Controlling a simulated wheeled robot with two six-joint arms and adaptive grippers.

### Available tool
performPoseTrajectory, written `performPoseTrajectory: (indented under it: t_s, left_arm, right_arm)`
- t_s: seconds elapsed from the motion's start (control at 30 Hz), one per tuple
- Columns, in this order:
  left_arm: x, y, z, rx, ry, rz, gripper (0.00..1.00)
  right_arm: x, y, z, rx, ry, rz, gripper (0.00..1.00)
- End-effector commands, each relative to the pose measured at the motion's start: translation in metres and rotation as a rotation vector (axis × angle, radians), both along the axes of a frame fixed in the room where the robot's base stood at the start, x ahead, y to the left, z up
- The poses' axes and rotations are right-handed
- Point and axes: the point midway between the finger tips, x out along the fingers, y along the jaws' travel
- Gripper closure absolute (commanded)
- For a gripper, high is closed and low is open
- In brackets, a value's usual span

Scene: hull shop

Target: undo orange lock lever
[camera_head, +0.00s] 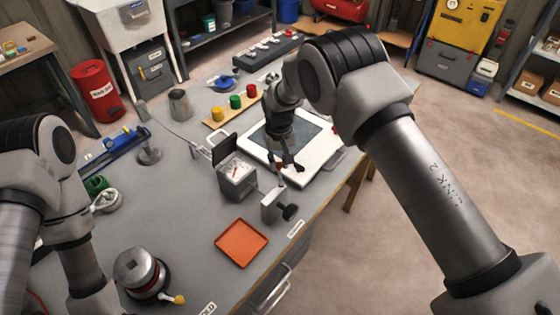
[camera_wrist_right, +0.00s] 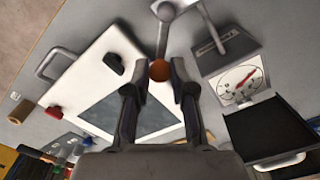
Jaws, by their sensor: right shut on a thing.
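The orange lock lever shows in the right wrist view as a grey arm with an orange ball end (camera_wrist_right: 160,70). My right gripper (camera_wrist_right: 157,72) has its two fingertips on either side of this ball and is shut on it. In the head view my right gripper (camera_head: 287,166) points down over the front edge of the white panel, just behind a grey clamp-like post (camera_head: 271,205) with a black knob. The lever is small and mostly hidden by my fingers there. My left arm is at the left edge, with its gripper out of view.
A gauge box (camera_head: 237,178) with an open black lid stands close left of the right gripper. The white panel (camera_head: 318,165) with a dark screen lies under it. An orange tray (camera_head: 241,242) lies in front. A round grey device (camera_head: 138,270) stands at front left.

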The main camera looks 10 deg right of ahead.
Motion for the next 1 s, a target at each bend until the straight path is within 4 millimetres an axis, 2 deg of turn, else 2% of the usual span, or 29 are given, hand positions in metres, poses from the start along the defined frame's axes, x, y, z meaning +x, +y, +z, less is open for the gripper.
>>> performPoseTrajectory:
  t_s: [0.27, 0.3, 0.33, 0.37, 0.73, 0.87, 1.0]
  left_arm:
    - [0.000, 0.000, 0.000, 0.000, 0.000, 0.000, 0.64]
    - [0.000, 0.000, 0.000, 0.000, 0.000, 0.000, 0.64]
    - [0.000, 0.000, 0.000, 0.000, 0.000, 0.000, 0.64]
    - [0.000, 0.000, 0.000, 0.000, 0.000, 0.000, 0.64]
    - [0.000, 0.000, 0.000, 0.000, 0.000, 0.000, 0.64]
    - [0.000, 0.000, 0.000, 0.000, 0.000, 0.000, 0.64]
    - [0.000, 0.000, 0.000, 0.000, 0.000, 0.000, 0.64]
  right_arm:
    - [-0.002, 0.000, -0.002, 0.000, 0.004, 0.000, 1.00]
    - [-0.002, 0.000, -0.002, 0.000, 0.004, 0.000, 0.69]
    - [-0.002, 0.000, -0.002, 0.000, 0.004, 0.000, 0.58]
    - [-0.002, 0.000, -0.002, 0.000, 0.004, 0.000, 0.52]
    - [0.000, 0.000, 0.005, 0.000, 0.000, -0.001, 0.52]
    - [0.000, 0.000, 0.028, 0.000, -0.002, -0.001, 0.52]
    - [0.001, 0.001, 0.065, -0.001, -0.003, 0.000, 0.52]
